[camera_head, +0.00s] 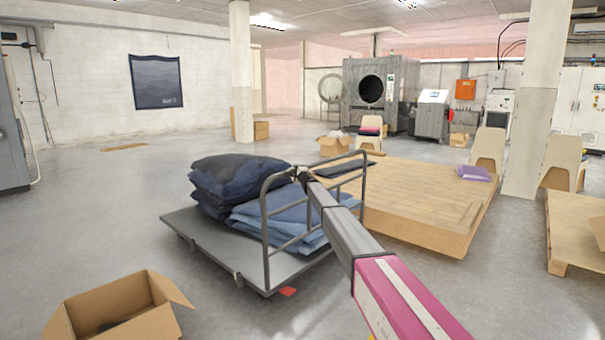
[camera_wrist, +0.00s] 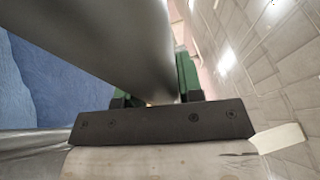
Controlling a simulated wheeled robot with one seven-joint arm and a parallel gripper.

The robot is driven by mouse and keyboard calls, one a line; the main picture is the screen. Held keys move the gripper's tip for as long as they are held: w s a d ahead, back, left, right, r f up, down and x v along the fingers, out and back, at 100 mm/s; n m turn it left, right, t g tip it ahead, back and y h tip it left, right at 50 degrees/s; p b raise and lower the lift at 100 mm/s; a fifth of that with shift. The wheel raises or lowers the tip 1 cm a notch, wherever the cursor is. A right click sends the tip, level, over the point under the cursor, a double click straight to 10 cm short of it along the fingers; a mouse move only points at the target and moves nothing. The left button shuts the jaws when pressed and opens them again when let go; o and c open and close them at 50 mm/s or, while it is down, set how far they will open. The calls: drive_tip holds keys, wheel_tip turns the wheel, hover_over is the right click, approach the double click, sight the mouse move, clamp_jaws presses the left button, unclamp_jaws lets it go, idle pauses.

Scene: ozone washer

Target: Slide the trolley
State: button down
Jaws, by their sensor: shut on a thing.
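The trolley (camera_head: 205,248) is a flat grey platform on wheels with an upright tubular handle frame (camera_head: 265,235) on its near right end. Dark folded garments and lighter blue folded cloth (camera_head: 280,215) lie stacked on it. My gripper (camera_head: 299,172) is at the top bar of the handle frame, its fingers small and partly hidden by my arm. In the wrist view a thick grey bar (camera_wrist: 110,45) passes between the green fingers of my gripper (camera_wrist: 165,95), which is shut on it. Blue cloth (camera_wrist: 45,85) shows to the left of the bar there.
A low wooden platform (camera_head: 420,190) stands close to the right of the trolley. An open cardboard box (camera_head: 125,305) lies on the floor at the near left. A pillar (camera_head: 242,75) stands behind. The floor to the left is mostly clear.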

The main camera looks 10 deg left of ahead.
drive_tip(key=shift+w+a+f, duration=0.1)
drive_tip(key=shift+a+f, duration=0.2)
drive_tip(key=shift+a, duration=0.05)
drive_tip(key=c, duration=0.8)
unclamp_jaws()
drive_tip(key=shift+r, duration=0.1)
drive_tip(key=v, duration=1)
drive_tip(key=shift+s+d, duration=0.25)
drive_tip(key=shift+s, duration=0.05)
